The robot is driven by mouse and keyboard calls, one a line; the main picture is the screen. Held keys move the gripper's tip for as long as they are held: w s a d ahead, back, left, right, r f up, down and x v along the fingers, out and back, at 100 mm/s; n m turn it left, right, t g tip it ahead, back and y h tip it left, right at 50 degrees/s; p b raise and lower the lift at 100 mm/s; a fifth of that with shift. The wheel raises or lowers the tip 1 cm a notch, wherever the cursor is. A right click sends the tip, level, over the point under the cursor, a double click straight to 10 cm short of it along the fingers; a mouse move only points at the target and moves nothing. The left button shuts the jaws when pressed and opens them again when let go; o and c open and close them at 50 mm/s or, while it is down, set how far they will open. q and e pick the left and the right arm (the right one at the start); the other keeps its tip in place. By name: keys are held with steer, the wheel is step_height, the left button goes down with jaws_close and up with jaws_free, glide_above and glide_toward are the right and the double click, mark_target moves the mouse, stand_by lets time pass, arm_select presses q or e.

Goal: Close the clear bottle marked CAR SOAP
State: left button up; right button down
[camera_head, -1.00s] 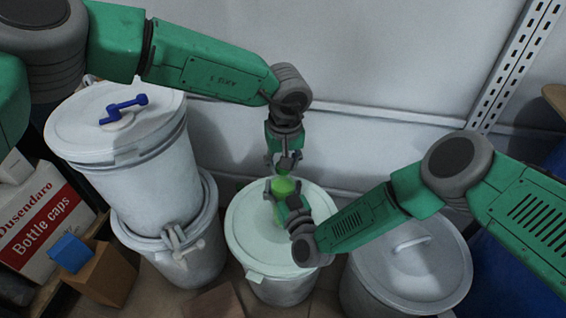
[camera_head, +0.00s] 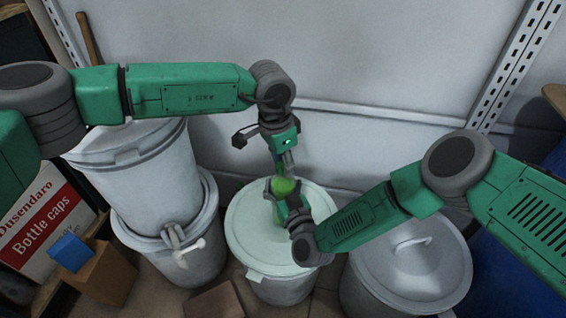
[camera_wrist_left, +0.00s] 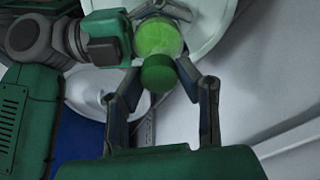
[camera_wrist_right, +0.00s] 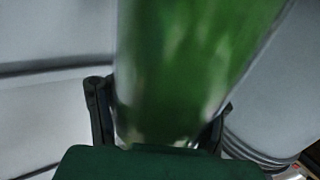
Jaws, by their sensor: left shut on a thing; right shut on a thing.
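The clear bottle (camera_head: 284,187) holds green liquid and is in my right gripper (camera_head: 280,193), above a pale drum lid. It fills the right wrist view (camera_wrist_right: 190,70), blurred, between that gripper's fingers. My left gripper (camera_head: 288,166) is just above the bottle, shut on a dark green cap (camera_wrist_left: 158,73). In the left wrist view the cap lies between the fingertips, overlapping the near edge of the bottle's round top (camera_wrist_left: 158,38). I cannot tell whether cap and bottle touch. The CAR SOAP marking is not readable.
A white lidded drum (camera_head: 240,225) stands below the grippers. Another drum (camera_head: 405,275) is at right, and stacked drums (camera_head: 150,170) are at left. A Bottle caps box (camera_head: 40,215) and a small cardboard box (camera_head: 105,275) stand at far left. The wall is close behind.

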arm_select(q)
steer(key=o, duration=0.7)
steer(key=shift+r, duration=2.3)
steer(key=shift+c, duration=0.6)
